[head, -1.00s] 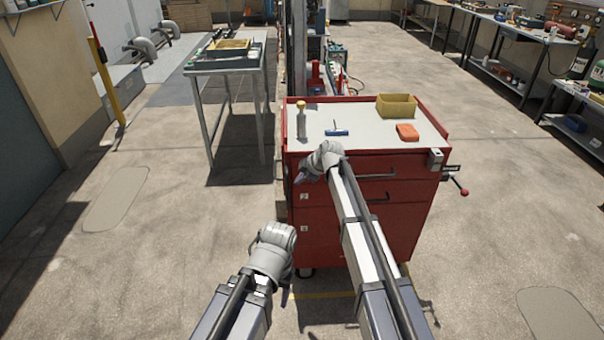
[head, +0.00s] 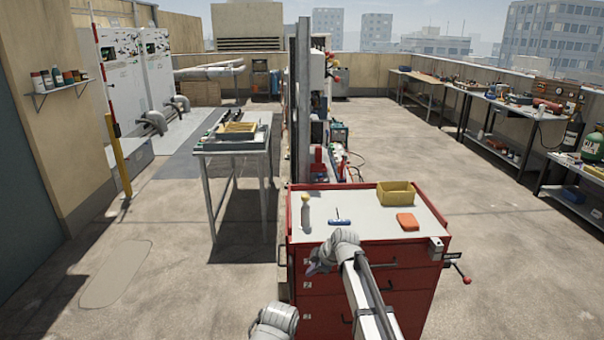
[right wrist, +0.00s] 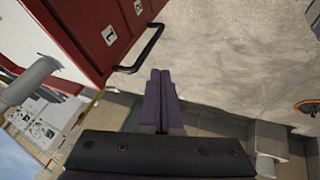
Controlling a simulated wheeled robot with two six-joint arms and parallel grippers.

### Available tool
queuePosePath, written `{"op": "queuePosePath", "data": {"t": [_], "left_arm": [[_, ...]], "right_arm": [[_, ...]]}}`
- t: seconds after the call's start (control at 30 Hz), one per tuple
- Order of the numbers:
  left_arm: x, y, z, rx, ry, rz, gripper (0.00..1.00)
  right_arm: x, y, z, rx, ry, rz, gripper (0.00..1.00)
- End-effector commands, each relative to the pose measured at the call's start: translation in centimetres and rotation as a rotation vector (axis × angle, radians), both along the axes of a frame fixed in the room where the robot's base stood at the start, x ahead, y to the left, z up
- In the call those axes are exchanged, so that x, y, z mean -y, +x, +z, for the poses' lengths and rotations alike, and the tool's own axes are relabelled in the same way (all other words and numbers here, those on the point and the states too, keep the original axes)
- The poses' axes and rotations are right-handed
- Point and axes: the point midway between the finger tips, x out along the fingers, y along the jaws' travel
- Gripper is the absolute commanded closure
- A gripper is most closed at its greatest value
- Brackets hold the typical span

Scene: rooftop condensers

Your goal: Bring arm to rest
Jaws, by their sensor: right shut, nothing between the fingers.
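My right gripper (head: 316,268) is in front of the red tool cart (head: 400,280), near the top of its left front side. In the right wrist view its two dark fingers (right wrist: 160,100) lie together with nothing between them. A drawer handle (right wrist: 143,50) of the cart shows just left of the fingertips; I see no clear contact. My left arm's wrist (head: 272,322) shows at the bottom edge of the head view. The left gripper's fingers are out of the picture.
On the cart top are a bottle (head: 305,213), a blue-handled tool (head: 339,222), a yellow bin (head: 396,193) and an orange block (head: 407,222). A vise-like handle (head: 462,270) sticks out right. A metal table (head: 230,147) stands behind left. Floor is open on both sides.

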Motion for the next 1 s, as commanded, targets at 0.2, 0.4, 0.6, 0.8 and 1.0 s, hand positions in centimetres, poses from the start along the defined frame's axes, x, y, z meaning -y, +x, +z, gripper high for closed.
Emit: {"op": "queuePosePath", "data": {"t": [0.2, 0.4, 0.6, 0.8, 1.0], "left_arm": [[0.0, 0.0, 2.5, 0.0, 0.0, 0.0, 0.44], [0.0, 0.0, 4.0, 0.0, 0.0, 0.0, 0.44], [0.0, 0.0, 4.8, 0.0, 0.0, 0.0, 0.44], [0.0, 0.0, 5.0, 0.0, 0.0, 0.0, 0.44], [0.0, 0.0, 4.9, 0.0, 0.0, 0.0, 0.44]], "right_arm": [[-1.7, -14.5, 0.1, -0.31, -0.041, -0.311, 1.0], [-0.4, -25.5, 0.6, -0.495, -0.141, -0.687, 1.0], [1.4, -31.7, 1.4, -0.547, -0.216, -0.965, 1.0], [2.0, -33.4, 1.6, -0.551, -0.239, -1.065, 1.0], [2.0, -33.3, 1.6, -0.551, -0.239, -1.07, 1.0]]}}
